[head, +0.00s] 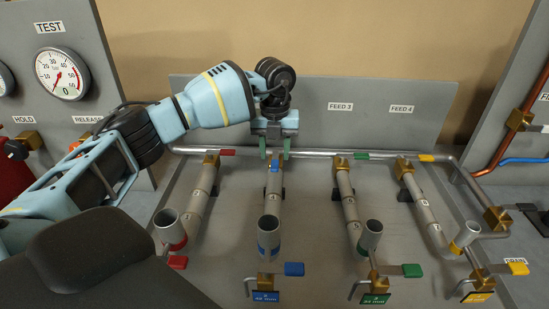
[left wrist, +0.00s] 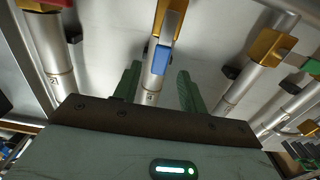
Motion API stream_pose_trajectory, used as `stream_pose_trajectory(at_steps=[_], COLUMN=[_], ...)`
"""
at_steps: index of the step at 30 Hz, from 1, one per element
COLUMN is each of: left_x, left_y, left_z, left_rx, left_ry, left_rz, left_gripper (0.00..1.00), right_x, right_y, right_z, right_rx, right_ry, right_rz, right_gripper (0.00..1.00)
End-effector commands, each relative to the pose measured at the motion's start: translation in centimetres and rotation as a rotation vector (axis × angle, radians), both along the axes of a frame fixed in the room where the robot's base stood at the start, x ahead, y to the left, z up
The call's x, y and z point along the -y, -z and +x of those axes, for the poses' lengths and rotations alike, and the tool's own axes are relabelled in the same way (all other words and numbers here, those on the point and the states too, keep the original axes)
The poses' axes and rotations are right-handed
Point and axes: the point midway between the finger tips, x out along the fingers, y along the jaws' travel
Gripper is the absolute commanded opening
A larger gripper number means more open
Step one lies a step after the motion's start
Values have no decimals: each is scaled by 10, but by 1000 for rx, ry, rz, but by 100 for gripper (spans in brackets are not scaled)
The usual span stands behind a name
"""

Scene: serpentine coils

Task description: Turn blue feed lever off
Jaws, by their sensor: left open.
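The blue feed lever (head: 275,166) sits on a brass valve at the top of the second pipe from the left. Its handle points down along the pipe, and it also shows in the left wrist view (left wrist: 161,58). My left gripper (head: 275,155) is open, with its two green fingers pointing down at the valve. In the left wrist view my left gripper (left wrist: 159,72) has one finger on each side of the lever's line, with gaps showing; I cannot tell whether the lever is between the fingertips or just beyond. My arm hides part of the back panel. My right gripper is not in view.
Red (head: 228,153), green (head: 361,156) and yellow (head: 426,158) feed levers stand crosswise on neighbouring pipes. A second blue lever (head: 294,269) is at the front by a blue label. A silver header pipe (head: 320,153) runs behind. Upright open tubes rise in front.

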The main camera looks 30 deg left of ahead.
Motion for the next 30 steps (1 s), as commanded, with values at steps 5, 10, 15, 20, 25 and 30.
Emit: stream_pose_trajectory(at_steps=[5, 10, 15, 20, 25, 30], left_x=[0, 0, 0, 0, 0, 0], left_y=[21, 28, 29, 28, 28, 28], left_z=[0, 0, 0, 0, 0, 0], left_rx=[-1, 0, 1, 1, 1, 1], left_ry=[0, 0, 0, 0, 0, 0], left_rz=[-1, 0, -1, -1, 0, 0], left_gripper=[42, 42, 42, 30, 8, 0], right_x=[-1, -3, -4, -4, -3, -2], right_y=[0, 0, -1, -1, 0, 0], right_z=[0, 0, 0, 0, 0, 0], right_rx=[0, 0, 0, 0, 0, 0], right_ry=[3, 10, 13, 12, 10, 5], right_rz=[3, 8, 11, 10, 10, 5], right_gripper=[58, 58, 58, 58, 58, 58])
